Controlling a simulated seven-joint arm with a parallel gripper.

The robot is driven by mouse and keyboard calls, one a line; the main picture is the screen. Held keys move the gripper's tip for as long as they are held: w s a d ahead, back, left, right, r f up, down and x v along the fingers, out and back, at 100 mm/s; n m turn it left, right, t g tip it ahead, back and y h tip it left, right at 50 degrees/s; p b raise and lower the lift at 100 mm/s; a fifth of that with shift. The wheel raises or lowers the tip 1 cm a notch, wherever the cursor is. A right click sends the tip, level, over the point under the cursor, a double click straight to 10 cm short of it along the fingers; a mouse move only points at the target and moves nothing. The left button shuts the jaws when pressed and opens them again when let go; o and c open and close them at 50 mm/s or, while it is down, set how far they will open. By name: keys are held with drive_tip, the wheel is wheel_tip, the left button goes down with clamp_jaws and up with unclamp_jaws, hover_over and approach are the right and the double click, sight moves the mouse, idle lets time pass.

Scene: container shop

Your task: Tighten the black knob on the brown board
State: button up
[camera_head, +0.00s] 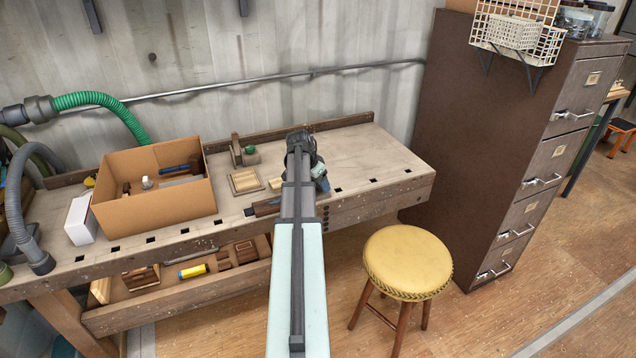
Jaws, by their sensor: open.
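My arm reaches out over the wooden workbench (380,155), and my gripper (299,143) is at its far end, above the right half of the benchtop. It is open; its fingertips are small and mostly hidden by its own body. I cannot make out the black knob for certain. A dark brown piece (266,206) lies at the bench's front edge, just left of my arm and partly covered by it. I cannot tell whether it is the brown board. The bench area under my gripper is hidden.
A cardboard box (155,208) with tools stands left on the bench. A yellow stool (406,262) and brown cabinet (495,130) stand right. The bench's right end is clear.

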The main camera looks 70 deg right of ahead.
drive_tip(key=v, duration=1.4)
drive_tip(key=shift+f, duration=0.1)
idle(0.3)
drive_tip(key=w+a+f+n, duration=0.5)
drive_tip(key=a+f+n, duration=0.1)
drive_tip(key=a+f, duration=0.25)
drive_tip(key=w+a+f+n+g, duration=0.1)
drive_tip(key=w+a+f+n, duration=0.35)
drive_tip(key=a+f, duration=0.35)
drive_tip(key=w+a+f+n, duration=0.4)
drive_tip(key=a+f+n, duration=0.2)
drive_tip(key=a, duration=0.4)
drive_tip(key=a+f+n+y, duration=0.2)
drive_tip(key=a+f+n, duration=0.1)
drive_tip(key=a+f, duration=1.4)
drive_tip(key=s+a+f+n+g, duration=0.1)
drive_tip(key=s+a+f, duration=0.3)
drive_tip(key=s+a, duration=0.3)
drive_tip(key=s+a+f+n+g+y, duration=0.1)
drive_tip(key=s+a+f, duration=0.4)
drive_tip(key=s+a, duration=0.3)
drive_tip(key=s+a+f+n+g+y, duration=0.1)
drive_tip(key=s+a+f, duration=0.4)
drive_tip(key=s+a, duration=0.2)
drive_tip(key=shift+a+f+n+g, duration=0.2)
drive_tip(key=shift+a+n+g, duration=0.2)
drive_tip(key=shift+a, duration=0.5)
